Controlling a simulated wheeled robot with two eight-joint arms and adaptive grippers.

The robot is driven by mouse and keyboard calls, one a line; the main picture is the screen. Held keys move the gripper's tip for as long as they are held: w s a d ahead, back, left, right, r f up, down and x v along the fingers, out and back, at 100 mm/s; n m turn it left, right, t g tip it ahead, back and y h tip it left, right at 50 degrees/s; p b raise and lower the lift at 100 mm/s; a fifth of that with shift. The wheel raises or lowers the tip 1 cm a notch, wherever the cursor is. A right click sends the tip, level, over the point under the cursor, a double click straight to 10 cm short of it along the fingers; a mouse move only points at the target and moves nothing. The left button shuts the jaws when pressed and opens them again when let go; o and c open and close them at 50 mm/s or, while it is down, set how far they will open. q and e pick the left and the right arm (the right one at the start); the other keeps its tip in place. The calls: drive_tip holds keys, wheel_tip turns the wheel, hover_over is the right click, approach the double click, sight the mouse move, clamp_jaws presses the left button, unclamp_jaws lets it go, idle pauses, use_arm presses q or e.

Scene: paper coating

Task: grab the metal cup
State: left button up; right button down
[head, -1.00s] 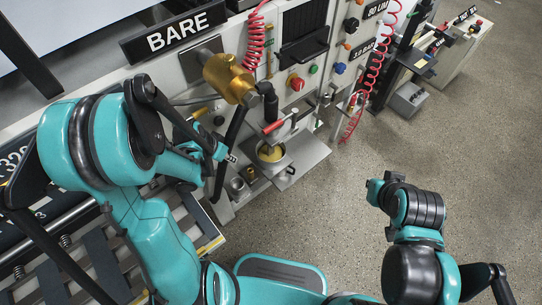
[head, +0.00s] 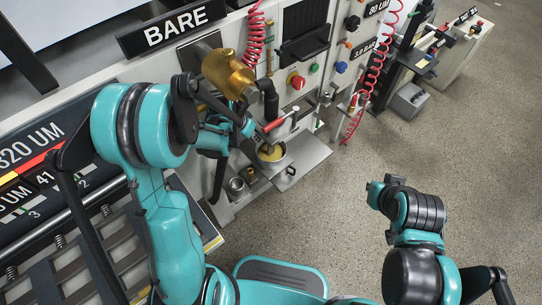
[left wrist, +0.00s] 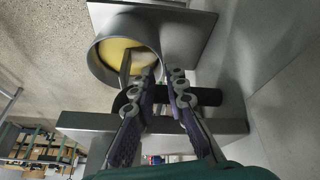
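A round metal cup (head: 284,163) with pale yellow liquid sits on a metal shelf at the front of the machine. It shows large in the left wrist view (left wrist: 100,66), tilted by the camera angle, with a flat grey piece standing in it. My left gripper (head: 262,138) is at the cup's near upper side in the head view, partly hidden by its own arm. In the left wrist view its two fingers (left wrist: 163,73) are apart, with the tips by the cup's rim and nothing clearly held. My right arm is at the lower right; its fingers cannot be made out.
A brass cylinder (head: 228,73) and a red-tipped lever (head: 274,125) are close above the cup. A smaller metal container (head: 237,184) stands lower left of it. A dark cylinder (left wrist: 205,97) lies behind the fingers. Open floor (head: 330,220) is to the right.

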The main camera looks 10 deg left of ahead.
use_arm(q)
drive_tip(key=b+x, duration=0.1)
drive_tip(key=x, duration=0.4)
drive_tip(key=shift+b, duration=0.35)
clamp_jaws()
